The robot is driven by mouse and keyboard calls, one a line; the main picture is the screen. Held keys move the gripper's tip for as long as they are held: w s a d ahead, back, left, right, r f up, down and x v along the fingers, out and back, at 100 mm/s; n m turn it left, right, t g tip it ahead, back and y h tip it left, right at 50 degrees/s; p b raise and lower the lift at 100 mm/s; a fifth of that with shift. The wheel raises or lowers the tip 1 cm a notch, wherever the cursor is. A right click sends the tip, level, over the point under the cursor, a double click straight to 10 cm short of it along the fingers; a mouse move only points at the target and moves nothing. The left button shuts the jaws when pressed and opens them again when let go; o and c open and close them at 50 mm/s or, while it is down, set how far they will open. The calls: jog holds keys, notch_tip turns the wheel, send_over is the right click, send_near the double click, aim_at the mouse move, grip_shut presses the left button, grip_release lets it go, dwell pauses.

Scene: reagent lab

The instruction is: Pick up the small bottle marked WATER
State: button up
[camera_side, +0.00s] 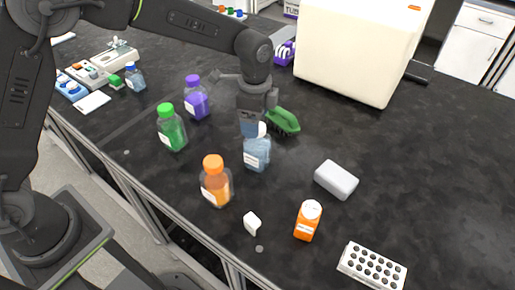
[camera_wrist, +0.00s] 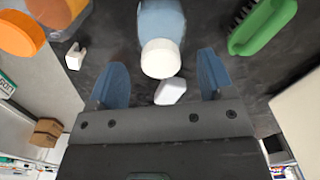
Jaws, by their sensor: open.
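A pale blue bottle with a white cap (camera_side: 257,157) stands upright on the black bench; its white label is too small to read. In the wrist view its body (camera_wrist: 162,20) is at top centre, with the white cap (camera_wrist: 161,60) between my finger lines. My gripper (camera_side: 252,127) is just above and at the cap in the side view, pointing down. In the wrist view its two blue fingers (camera_wrist: 160,62) are spread wide, one to each side of the cap. They hold nothing. Part of the cap is hidden behind a finger in the side view.
An orange-capped bottle (camera_side: 215,184), a green bottle (camera_side: 171,130) and a purple bottle (camera_side: 196,100) stand to the left. A green brush (camera_side: 283,121) lies close behind on the right. A white box (camera_side: 336,180) and an orange pill bottle (camera_side: 308,222) are at right front.

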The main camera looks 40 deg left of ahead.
aim_at(257, 146)
jog(key=shift+f, duration=1.8)
grip_shut()
jog(key=shift+r, duration=0.1)
